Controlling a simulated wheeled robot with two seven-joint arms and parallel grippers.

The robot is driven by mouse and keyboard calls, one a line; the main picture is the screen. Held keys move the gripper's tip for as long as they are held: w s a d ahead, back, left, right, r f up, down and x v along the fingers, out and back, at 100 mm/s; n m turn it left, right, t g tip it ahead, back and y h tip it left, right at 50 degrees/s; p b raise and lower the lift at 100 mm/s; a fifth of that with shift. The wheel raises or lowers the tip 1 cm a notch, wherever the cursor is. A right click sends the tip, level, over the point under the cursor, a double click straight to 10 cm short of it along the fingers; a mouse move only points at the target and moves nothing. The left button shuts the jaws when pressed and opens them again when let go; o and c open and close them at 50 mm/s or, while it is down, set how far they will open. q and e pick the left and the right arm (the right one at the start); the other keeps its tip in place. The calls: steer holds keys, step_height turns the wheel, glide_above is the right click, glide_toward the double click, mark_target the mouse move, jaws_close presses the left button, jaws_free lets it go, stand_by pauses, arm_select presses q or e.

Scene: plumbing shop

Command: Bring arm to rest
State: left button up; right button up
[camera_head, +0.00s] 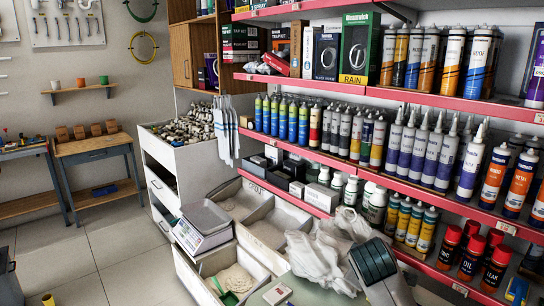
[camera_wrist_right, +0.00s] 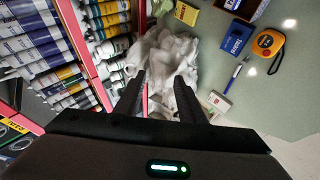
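My right gripper (camera_wrist_right: 160,78) shows in the right wrist view with its two dark fingers apart. Nothing is clearly held between them. A crumpled white plastic bag (camera_wrist_right: 165,50) lies beyond and between the fingertips; I cannot tell whether they touch it. In the head view, the bag (camera_head: 318,258) lies at the bottom centre, and a dark rounded part with a pale link, which looks like my right arm (camera_head: 374,262), stands just right of it. The right fingers are hidden there. My left arm and gripper are not in view.
Red-edged shelves (camera_head: 310,84) of cartridges and cans rise close on the right. On the grey-green counter (camera_wrist_right: 292,85) lie an orange tape measure (camera_wrist_right: 268,43), a blue box (camera_wrist_right: 234,37), a pen (camera_wrist_right: 241,68) and a small pale box (camera_wrist_right: 219,101). Open floor (camera_head: 115,245) is at left.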

steer(key=s+f+m+g+y, duration=0.1)
steer(key=s+f, duration=0.7)
steer(key=s, duration=0.2)
steer(key=s+a+f+m+g+y, duration=0.1)
steer(key=s+f+m+g, duration=0.1)
steer(key=s+f, duration=0.6)
steer(key=s+a+f+m+g+y, duration=0.1)
steer(key=s+f, duration=0.8)
steer(key=s, duration=0.3)
steer(key=shift+m, duration=0.4)
steer(key=s+f+m+g, duration=0.2)
steer(key=s+f+m, duration=0.1)
steer(key=s, duration=1.2)
step_height(320, 180, down, 30)
steer(key=s+g, duration=0.1)
steer(key=s, duration=0.1)
steer(key=s+d+f+g+b, duration=0.1)
steer(key=s+d+f, duration=0.2)
steer(key=s+f, duration=1.4)
steer(key=shift+d+n+g, duration=0.2)
steer(key=shift+n+g, duration=0.1)
steer(key=shift+n, duration=0.1)
